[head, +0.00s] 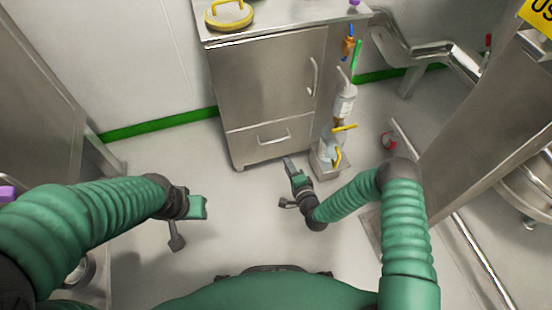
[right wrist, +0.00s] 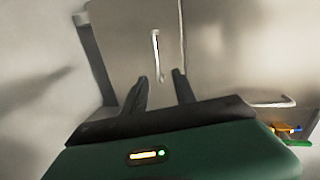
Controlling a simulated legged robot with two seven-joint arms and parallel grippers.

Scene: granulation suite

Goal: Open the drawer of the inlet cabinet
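The inlet cabinet (head: 262,85) is a steel cabinet at the top middle of the head view, with a door above and a drawer (head: 268,142) below. The drawer is shut flush, and its bar handle (head: 273,138) is clear of any gripper. My right gripper (head: 289,172) is in front of the drawer's lower edge. In the right wrist view its two fingers (right wrist: 160,85) are apart, with nothing between them, and the drawer handle (right wrist: 156,55) shows beyond the tips. My left gripper (head: 196,220) is over the floor at left, away from the cabinet; its finger opening is unclear.
A holder (head: 328,160) with bottles and yellow-handled items stands right of the cabinet. A yellow ring-shaped item (head: 229,14) lies on the cabinet top. Steel equipment (head: 490,120) fills the right side. The floor before the cabinet is clear.

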